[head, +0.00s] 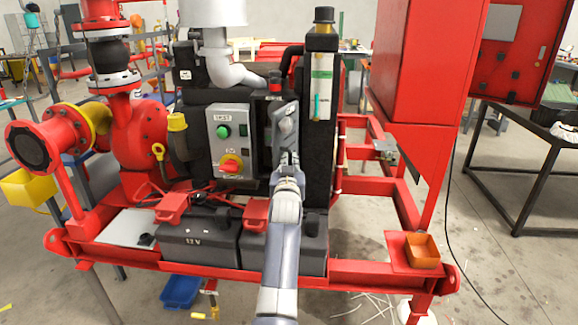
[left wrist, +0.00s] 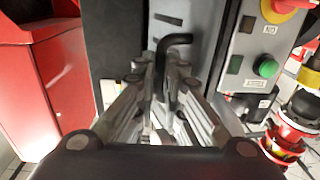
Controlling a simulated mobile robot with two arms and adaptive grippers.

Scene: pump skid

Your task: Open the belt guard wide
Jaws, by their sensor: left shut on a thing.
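A grey hinged panel, which looks like the belt guard (head: 285,122), stands at an angle right of the control box in the head view. A grey face with dark slots (left wrist: 205,25) shows ahead in the left wrist view. My left gripper (head: 287,163) is at the panel's lower part; it also shows in the left wrist view (left wrist: 165,95). Its fingers are shut on a black bent handle (left wrist: 175,40), whose upper bend sticks out above them. The fingers hide the handle's lower part and much of what lies behind. My right gripper is in neither view.
The control box (head: 228,133) with a green button and red-yellow switch is close left of the gripper. A black column (head: 321,140) stands close right. Black batteries (head: 198,242) lie below. A red cabinet (head: 418,70) stands farther right.

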